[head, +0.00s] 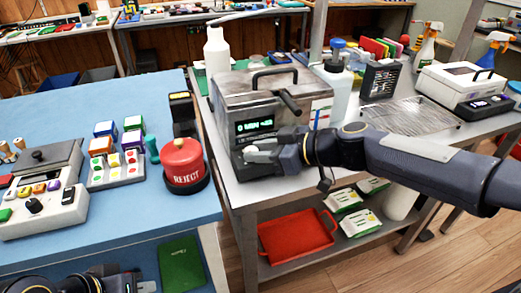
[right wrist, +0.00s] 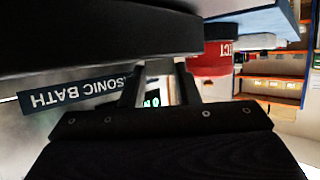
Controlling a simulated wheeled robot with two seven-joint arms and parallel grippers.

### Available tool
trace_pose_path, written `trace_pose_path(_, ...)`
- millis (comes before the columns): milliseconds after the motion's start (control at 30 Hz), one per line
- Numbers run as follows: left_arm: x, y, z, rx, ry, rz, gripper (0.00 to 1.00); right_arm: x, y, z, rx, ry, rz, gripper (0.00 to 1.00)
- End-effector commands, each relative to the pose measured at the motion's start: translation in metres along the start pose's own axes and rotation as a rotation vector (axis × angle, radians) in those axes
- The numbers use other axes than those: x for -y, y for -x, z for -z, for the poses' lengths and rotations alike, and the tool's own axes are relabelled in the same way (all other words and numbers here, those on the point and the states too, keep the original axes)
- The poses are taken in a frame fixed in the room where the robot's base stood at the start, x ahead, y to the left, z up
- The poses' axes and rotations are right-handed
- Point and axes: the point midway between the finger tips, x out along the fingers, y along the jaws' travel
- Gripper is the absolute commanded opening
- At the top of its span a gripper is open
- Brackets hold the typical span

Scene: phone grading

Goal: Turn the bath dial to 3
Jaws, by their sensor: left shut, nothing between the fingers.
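The sonic bath is a metal box (head: 285,88) with a black-handled lid. Its front display (head: 254,126) glows green and reads "0 MIN" and a second value I cannot read surely. My right gripper (head: 262,149) is at the front panel, just below the display. The dial is hidden there. In the right wrist view the two fingers (right wrist: 163,85) stand apart, with the green display (right wrist: 152,98) between them; their tips are covered by a dark shape. The label "SONIC BATH" (right wrist: 70,93) shows upside down. My left gripper (head: 120,280) is shut and empty at the bottom left.
A red REJECT button (head: 183,162) stands left of the bath on the blue table (head: 100,98). A white bottle (head: 217,55), a clear blue-capped bottle (head: 335,90) and a wire rack (head: 410,117) surround the bath. A red tray (head: 297,236) lies on the lower shelf.

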Motion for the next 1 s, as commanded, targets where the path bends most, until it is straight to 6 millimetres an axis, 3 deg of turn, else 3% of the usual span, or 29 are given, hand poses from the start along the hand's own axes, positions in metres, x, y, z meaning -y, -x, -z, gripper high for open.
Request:
trace_pose_path(100,0.0,0.0,0.0,0.0,0.0,0.0,0.0,-0.0001,0.0002,-0.0002,0.0,0.0,0.0,0.06)
trace_pose_path(600,0.0037,-0.0081,-0.0041,0.0,0.0,0.0,0.0,0.0045,0.0,-0.0008,0.0,-0.056,-0.145,0.06)
trace_pose_path(1000,0.0009,-0.0019,-0.0009,0.0,0.0,0.0,0.0,0.0068,-0.0001,0.0004,0.002,-0.12,-0.288,0.06)
